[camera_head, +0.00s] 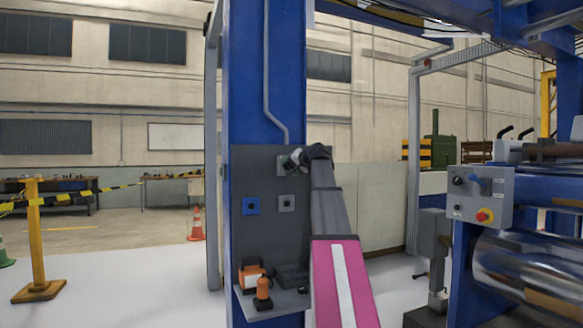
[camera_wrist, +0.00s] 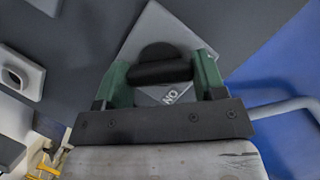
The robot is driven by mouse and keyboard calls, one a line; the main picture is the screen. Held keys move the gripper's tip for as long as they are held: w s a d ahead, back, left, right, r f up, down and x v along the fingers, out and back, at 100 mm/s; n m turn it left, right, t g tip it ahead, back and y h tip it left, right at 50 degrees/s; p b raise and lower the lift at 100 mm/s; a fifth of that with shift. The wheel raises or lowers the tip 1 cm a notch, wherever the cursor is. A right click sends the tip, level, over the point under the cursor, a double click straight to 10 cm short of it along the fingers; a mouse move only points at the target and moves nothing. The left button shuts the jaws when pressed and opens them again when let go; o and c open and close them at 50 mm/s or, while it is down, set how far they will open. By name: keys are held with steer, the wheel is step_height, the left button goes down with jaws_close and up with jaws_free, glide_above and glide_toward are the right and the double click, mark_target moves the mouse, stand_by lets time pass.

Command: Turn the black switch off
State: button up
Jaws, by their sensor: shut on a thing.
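The black switch (camera_wrist: 160,72) is a dark rounded knob on a grey square plate (camera_wrist: 150,28), which looks tilted in the wrist view. The letters "ON" show on the plate just below the knob. My gripper (camera_wrist: 163,82) has green fingers, one on each side of the knob, and is shut on it. In the head view my gripper (camera_head: 291,160) is at the upper part of the dark panel (camera_head: 240,175), and it and my arm hide the switch there.
A shelf (camera_head: 285,302) holds an orange lamp (camera_head: 252,275) and other items. A control box (camera_head: 495,190) with a red button and rollers (camera_head: 530,265) stand at right.

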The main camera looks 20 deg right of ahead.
steer(key=shift+f, duration=0.1)
steer(key=o, duration=0.9)
steer(key=v, duration=1.1)
